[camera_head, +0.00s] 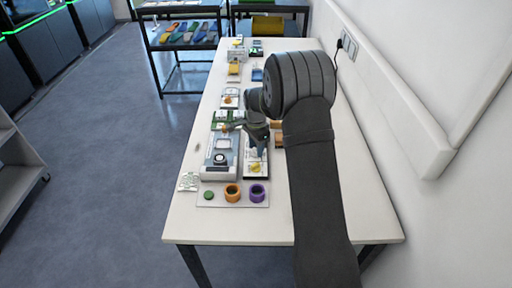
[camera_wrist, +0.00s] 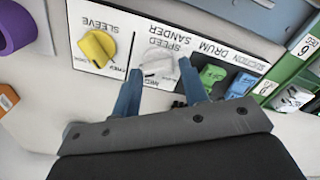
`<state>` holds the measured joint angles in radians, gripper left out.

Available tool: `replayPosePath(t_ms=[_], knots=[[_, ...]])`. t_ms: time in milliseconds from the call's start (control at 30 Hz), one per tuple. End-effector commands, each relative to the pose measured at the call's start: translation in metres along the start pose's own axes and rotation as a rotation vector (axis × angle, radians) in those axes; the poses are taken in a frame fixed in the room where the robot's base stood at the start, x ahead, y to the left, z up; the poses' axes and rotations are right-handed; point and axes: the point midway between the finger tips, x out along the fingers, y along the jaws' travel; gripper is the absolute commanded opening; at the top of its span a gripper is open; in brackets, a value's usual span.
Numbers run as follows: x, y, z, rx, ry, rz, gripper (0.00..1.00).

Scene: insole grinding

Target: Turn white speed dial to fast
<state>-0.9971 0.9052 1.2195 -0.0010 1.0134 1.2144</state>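The white speed dial (camera_wrist: 158,66) sits on a white panel labelled SLEEVE, SPEED, SANDER, DRUM and SUCTION. My gripper (camera_wrist: 160,72) is open, with one blue finger on each side of the dial. I cannot tell whether the fingers touch it. The small words around the dial are partly hidden by the fingers, and its exact setting is hard to read. In the head view my gripper (camera_head: 258,146) is over the panel and hides the dial.
A yellow sleeve dial (camera_wrist: 97,47) is left of the speed dial. A purple ring (camera_head: 257,193) and an orange ring (camera_head: 232,193) stand at the near end. A grey device (camera_head: 220,158) stands left of the panel.

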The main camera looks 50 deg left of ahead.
Motion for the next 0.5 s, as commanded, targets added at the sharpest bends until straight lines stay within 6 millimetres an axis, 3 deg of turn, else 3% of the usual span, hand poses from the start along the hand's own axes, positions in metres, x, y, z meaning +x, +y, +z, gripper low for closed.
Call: replayPosePath(t_ms=[333,500], knots=[[0.0,0.001,0.0,0.0,-0.001,0.002,0.53],[-0.015,0.0,0.0,0.0,0.0,-0.001,0.53]])
